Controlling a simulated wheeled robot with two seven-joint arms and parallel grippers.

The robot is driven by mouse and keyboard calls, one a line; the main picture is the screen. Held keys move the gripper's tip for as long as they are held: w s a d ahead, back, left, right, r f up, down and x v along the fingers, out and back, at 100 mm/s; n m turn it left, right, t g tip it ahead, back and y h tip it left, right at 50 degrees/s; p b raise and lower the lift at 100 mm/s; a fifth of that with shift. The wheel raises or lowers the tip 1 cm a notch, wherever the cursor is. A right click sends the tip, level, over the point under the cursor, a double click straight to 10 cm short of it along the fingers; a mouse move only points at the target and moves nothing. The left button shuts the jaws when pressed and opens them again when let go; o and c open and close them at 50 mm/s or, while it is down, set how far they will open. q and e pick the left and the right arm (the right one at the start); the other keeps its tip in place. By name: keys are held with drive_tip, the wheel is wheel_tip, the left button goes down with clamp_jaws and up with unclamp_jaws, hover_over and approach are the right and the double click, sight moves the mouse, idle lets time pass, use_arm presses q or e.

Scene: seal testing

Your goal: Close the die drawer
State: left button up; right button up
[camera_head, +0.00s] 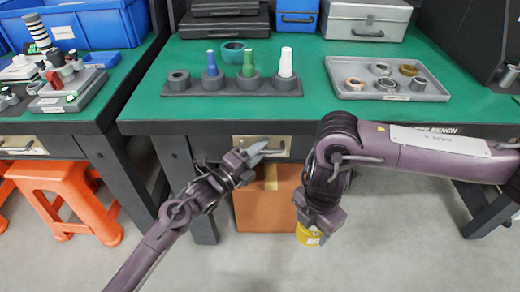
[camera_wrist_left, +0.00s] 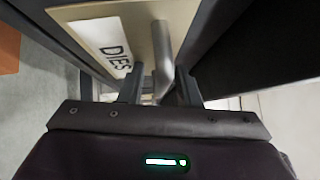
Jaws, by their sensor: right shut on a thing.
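The die drawer front (camera_head: 284,151) is a beige panel under the green bench top, partly hidden behind my left gripper. In the left wrist view the panel (camera_wrist_left: 85,15) carries a white "DIES" label (camera_wrist_left: 108,45) and a grey bar handle (camera_wrist_left: 163,50). How far the drawer stands out is not clear. My left gripper (camera_head: 256,156) is at the drawer front; its fingers (camera_wrist_left: 159,88) are apart, with the handle bar seen between their tips. Contact cannot be told. My right gripper (camera_head: 318,222) points down in front of the bench, shut on a yellow cylindrical thing (camera_head: 309,236).
The green bench (camera_head: 200,110) holds a dark rack (camera_head: 232,87) with several coloured dies, a grey tray (camera_head: 388,93) of rings, and cases behind. A brown box (camera_head: 262,208) stands below the drawer. Orange stools (camera_head: 70,185) stand left. Grey floor is clear in front.

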idle(0.4)
use_arm(q)
drive_tip(key=p+v, duration=0.1)
drive_tip(key=v, duration=1.1)
